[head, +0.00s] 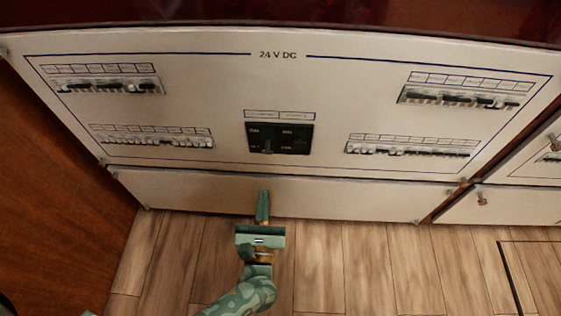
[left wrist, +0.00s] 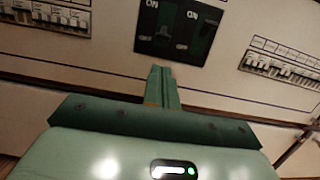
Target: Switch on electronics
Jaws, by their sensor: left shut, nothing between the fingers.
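A white panel (head: 210,70) marked 24 V DC fills the upper part of the head view. At its middle low edge sits a black switch block (head: 279,138) with two switches and ON labels; it also shows at the top of the left wrist view (left wrist: 178,28). My left gripper (head: 263,192) is shut and empty. In the head view its fingertips lie below the block, over the lower blank strip. In the left wrist view the fingers point up towards the block, with a gap between. My right gripper is not in view.
Breaker rows sit at upper left (head: 105,80), lower left (head: 152,136), upper right (head: 465,92) and lower right (head: 411,146) of the panel. A wooden wall (head: 50,190) stands at left. The plank floor (head: 370,260) is below. Screws (head: 479,196) stick out on the panels.

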